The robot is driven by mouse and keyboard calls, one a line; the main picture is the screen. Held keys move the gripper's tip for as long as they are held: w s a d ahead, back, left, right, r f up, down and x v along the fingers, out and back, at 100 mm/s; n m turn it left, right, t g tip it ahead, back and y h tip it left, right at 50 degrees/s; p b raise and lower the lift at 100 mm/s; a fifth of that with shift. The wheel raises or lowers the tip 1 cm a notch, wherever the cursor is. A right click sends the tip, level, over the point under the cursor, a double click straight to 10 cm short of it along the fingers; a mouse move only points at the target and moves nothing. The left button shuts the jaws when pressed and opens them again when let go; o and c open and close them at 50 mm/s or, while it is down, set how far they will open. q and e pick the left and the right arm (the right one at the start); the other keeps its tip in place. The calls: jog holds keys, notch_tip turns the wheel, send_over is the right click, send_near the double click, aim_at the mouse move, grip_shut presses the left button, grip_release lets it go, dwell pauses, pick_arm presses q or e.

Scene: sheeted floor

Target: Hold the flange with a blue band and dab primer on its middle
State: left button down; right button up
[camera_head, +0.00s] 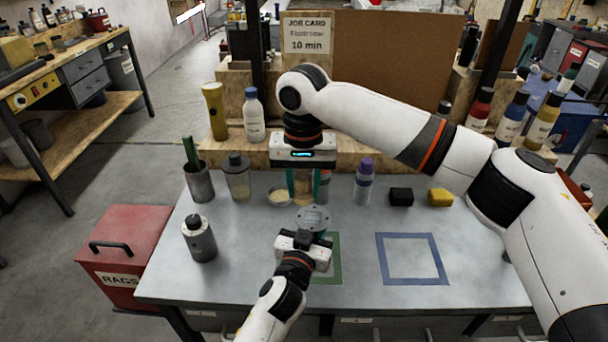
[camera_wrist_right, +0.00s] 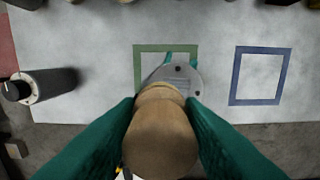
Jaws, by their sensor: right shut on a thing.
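A round grey flange (camera_head: 314,218) with dark bolt holes is at the left gripper over the green outline. It also shows in the right wrist view (camera_wrist_right: 184,78), partly covered. I see no blue band on it. My left gripper (camera_head: 305,240) is at its near side. Teal fingertips show beyond the flange in the right wrist view, but whether they press on it is unclear. My right gripper (camera_head: 305,188) points down behind the flange, shut on a tan, wood-like tool (camera_wrist_right: 160,133). The tool's lower end is hidden. A shallow dish (camera_head: 280,197) with pale contents stands beside the tool.
A green-handled item in a grey cup (camera_head: 199,182), a clear jar (camera_head: 237,178) and a grey canister (camera_head: 199,239) stand left. A purple-capped bottle (camera_head: 364,182), black block (camera_head: 401,196) and yellow sponge (camera_head: 440,197) stand right. The blue outline (camera_head: 411,283) is empty.

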aim_at(304, 175)
jog(key=shift+f, duration=1.95)
jog(key=shift+d+f, duration=0.55)
jog(key=shift+f, duration=0.1)
jog(key=shift+c, duration=0.4)
jog(key=shift+s+d, duration=0.15)
jog(key=shift+d, duration=1.25)
jog(key=shift+a, duration=1.8)
jog(key=shift+a+r, duration=0.15)
jog(key=shift+a, duration=0.05)
jog(key=shift+r, duration=4)
